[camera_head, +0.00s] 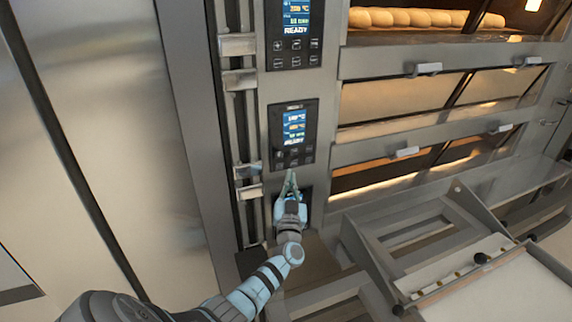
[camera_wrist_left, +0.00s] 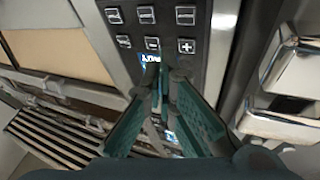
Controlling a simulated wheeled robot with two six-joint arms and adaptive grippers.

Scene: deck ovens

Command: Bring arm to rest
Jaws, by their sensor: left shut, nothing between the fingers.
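My left arm (camera_head: 262,283) reaches up from the bottom of the head view. Its gripper (camera_head: 290,176) is at the lower edge of the middle oven control panel (camera_head: 293,135), in front of the column of panels. The gripper is shut and empty. In the left wrist view its two teal fingers (camera_wrist_left: 165,85) come together at the tips, close to a dark panel with buttons (camera_wrist_left: 151,29). A lit display below the buttons is partly hidden by the fingers. I cannot tell whether the fingertips touch the panel. My right gripper is in neither view.
Deck ovens with glass doors (camera_head: 400,100) stand to the right of the panels, with bread loaves (camera_head: 410,17) in the top deck. Metal hinges (camera_head: 240,80) stick out left of the panels. A metal loader frame with a pale board (camera_head: 500,295) fills the lower right.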

